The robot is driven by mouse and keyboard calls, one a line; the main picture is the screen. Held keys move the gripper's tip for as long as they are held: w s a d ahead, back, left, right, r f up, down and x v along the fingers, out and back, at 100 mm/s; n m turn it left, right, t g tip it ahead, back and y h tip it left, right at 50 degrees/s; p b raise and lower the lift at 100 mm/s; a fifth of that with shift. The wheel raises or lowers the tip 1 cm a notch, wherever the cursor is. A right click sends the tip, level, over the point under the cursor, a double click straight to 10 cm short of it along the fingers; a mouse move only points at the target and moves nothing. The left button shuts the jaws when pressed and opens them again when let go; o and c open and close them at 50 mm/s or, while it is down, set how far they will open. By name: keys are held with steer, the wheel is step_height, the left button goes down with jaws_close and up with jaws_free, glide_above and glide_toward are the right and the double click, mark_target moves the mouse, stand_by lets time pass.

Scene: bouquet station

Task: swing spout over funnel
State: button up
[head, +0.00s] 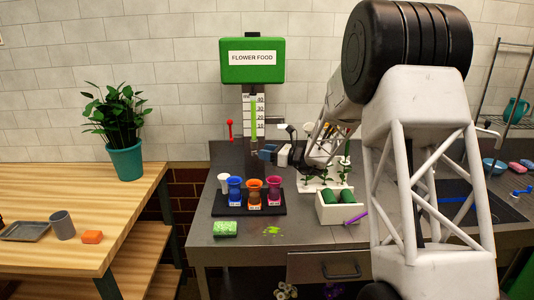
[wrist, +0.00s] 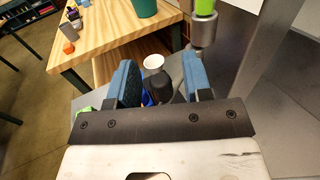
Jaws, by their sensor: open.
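The green FLOWER FOOD dispenser (head: 252,60) stands at the back of the counter, with a scale and green-filled tube (head: 253,115) below it. In the wrist view the tube's grey lower fitting (wrist: 204,45) is just beyond the right finger. My gripper (head: 267,153) is by the dispenser's base; in the wrist view (wrist: 160,85) its blue fingers are apart. A dark rounded piece (wrist: 160,88), perhaps the spout's end, shows between them; I cannot tell if they touch it. A white cup-like piece (wrist: 153,62), possibly the funnel, lies beyond; a similar one (head: 224,181) stands at the black tray's left end.
A white box (head: 340,213) with green rolls and a green block (head: 224,229) are nearby. My arm covers much of the right side.

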jaws_close()
steer(key=shift+s+a+r, duration=0.1)
stand_by(0.5)
steer(key=shift+s+a+m+t+h, duration=0.25)
steer(key=shift+a+m+t+h, duration=0.6)
steer(key=shift+m+t+h, duration=0.55)
steer(key=shift+s+a+m+t+h, duration=0.2)
steer(key=shift+a+m+t+h, duration=0.7)
steer(key=shift+m+t+h, duration=0.4)
steer(key=shift+s+a+m+t+h, duration=0.25)
steer(key=shift+a+m+t+h, duration=0.6)
steer(key=shift+m+t+h, duration=0.5)
steer(key=shift+t+h, duration=0.25)
steer(key=shift+t, duration=0.1)
jaws_free()
